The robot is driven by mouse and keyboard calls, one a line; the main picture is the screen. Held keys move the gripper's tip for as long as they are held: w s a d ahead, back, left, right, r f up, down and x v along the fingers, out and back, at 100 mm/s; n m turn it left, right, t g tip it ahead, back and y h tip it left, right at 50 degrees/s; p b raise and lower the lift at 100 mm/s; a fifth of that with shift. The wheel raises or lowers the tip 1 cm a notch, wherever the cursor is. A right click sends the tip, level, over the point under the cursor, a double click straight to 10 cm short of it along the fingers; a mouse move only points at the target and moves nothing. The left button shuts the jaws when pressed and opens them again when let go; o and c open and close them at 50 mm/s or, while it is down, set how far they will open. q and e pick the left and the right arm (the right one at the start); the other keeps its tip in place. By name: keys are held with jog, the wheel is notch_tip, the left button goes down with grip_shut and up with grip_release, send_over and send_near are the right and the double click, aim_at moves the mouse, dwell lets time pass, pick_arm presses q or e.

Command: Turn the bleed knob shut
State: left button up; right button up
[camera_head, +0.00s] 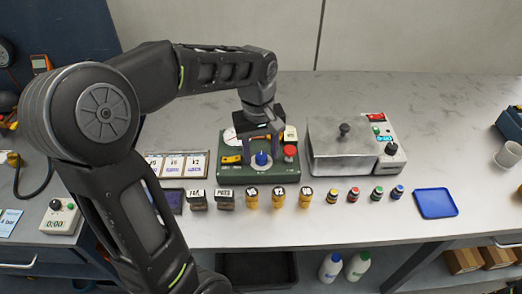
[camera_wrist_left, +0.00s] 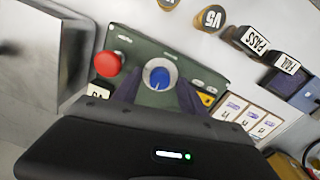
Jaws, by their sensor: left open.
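The blue bleed knob (camera_head: 262,159) sits on a white dial at the front of a green test box, and it also shows in the left wrist view (camera_wrist_left: 158,77) with a pale pointer mark. The green box (camera_head: 233,172) stands on the bench and has a red mushroom button (camera_head: 290,151) right of the knob and a round gauge (camera_head: 229,136) behind. My left gripper (camera_head: 262,145) is open, pointing down over the box. In the left wrist view its dark fingers reach toward the knob, one on each side; whether they touch it I cannot tell. My right gripper is not in view.
A metal-lidded unit (camera_head: 343,147) stands close right of the box. Several small labelled valves and blocks (camera_head: 252,198) line the bench in front. A blue tray (camera_head: 435,203) lies further right. The bench behind is clear.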

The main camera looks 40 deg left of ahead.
aim_at(260, 156)
pick_arm(q)
jog(key=shift+s+a+r, duration=0.1)
jog(key=shift+r, duration=3.8)
